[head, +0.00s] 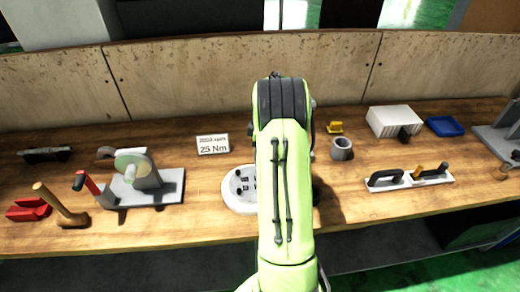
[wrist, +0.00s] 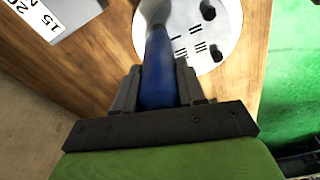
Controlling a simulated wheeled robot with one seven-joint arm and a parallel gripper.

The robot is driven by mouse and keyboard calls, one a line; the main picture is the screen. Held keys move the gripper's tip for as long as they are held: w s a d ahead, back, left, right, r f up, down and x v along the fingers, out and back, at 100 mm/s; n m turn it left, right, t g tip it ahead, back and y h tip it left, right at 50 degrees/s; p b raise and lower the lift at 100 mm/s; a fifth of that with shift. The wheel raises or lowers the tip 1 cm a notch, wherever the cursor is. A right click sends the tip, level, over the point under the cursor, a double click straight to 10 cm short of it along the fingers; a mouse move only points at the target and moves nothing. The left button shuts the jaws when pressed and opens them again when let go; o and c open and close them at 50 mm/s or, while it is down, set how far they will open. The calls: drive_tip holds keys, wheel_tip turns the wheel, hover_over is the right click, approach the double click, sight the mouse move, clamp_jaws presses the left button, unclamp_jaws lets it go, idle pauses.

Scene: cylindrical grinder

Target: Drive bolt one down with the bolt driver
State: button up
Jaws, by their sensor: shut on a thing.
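My gripper (wrist: 156,72) is shut on the blue handle of the bolt driver (wrist: 158,92). The driver points away from the wrist camera towards the round white plate (wrist: 228,35); its tip is hidden, so I cannot tell whether it touches a bolt. Two dark bolt heads (wrist: 208,10) (wrist: 216,52) show on the plate, with groups of short black bars beside them. I cannot tell which is bolt one. In the head view the plate (head: 232,200) lies near the bench's front edge, partly behind my arm, which hides the gripper and driver.
A "25 Nm" sign (head: 213,145) lies behind the plate. A grinding-wheel stand (head: 150,183), a hammer (head: 62,208) and red blocks (head: 28,209) are at left. A grey cup (head: 342,148), white box (head: 394,121), blue tray (head: 445,126) and tool rack (head: 408,181) are at right.

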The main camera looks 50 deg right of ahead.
drive_tip(key=shift+s+f, duration=0.1)
drive_tip(key=shift+f, duration=0.05)
drive_tip(key=shift+r+p, duration=2.35)
drive_tip(key=shift+r, duration=0.85)
drive_tip(key=shift+f, duration=0.1)
